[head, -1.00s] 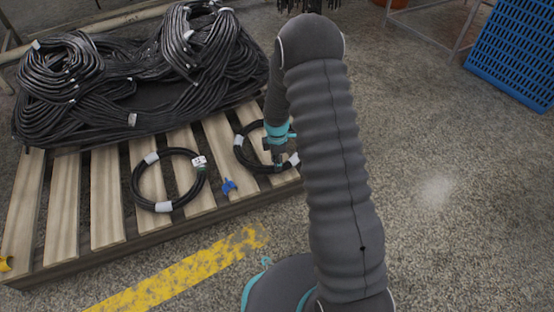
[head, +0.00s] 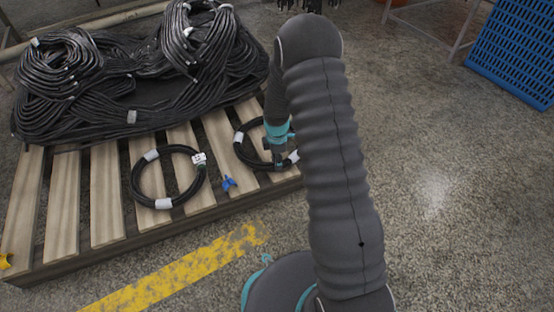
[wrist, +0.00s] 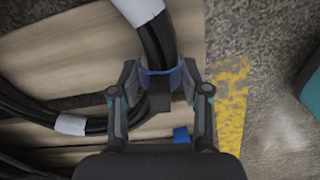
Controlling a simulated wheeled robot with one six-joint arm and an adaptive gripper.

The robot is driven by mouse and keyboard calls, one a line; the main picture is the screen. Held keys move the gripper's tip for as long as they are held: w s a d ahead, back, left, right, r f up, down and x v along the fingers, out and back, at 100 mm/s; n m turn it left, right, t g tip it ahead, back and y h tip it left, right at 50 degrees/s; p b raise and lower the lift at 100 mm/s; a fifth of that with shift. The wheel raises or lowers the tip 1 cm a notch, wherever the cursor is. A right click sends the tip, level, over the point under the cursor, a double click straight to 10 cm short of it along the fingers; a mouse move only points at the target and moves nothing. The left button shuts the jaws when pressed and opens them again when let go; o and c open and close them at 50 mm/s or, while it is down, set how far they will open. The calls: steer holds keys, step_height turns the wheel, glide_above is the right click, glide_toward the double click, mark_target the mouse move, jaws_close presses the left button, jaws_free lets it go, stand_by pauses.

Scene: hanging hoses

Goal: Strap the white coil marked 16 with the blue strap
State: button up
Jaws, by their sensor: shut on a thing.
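No white coil shows; two black coils with white bands lie on the pallet. The right coil (head: 242,151) is under my gripper (head: 279,160); its hose also shows in the wrist view (wrist: 156,40). In the wrist view my gripper (wrist: 161,82) has its fingers on either side of that hose, shut on a blue strap (wrist: 163,74) that lies around the hose. Whether the strap is fastened is hidden. The left coil (head: 137,181) has a pale tag (head: 199,159), too small to read. Another blue strap (head: 229,183) lies loose between the coils.
The slatted wooden pallet (head: 106,205) carries a large heap of black hoses (head: 60,75) at the back. A yellow floor line (head: 185,270) runs in front. A blue crate-like panel (head: 512,50) stands at the far right. The floor on the right is clear.

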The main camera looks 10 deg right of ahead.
steer(key=shift+f, duration=0.55)
stand_by(0.5)
steer(key=o, duration=1.2)
step_height(320, 180, up, 12)
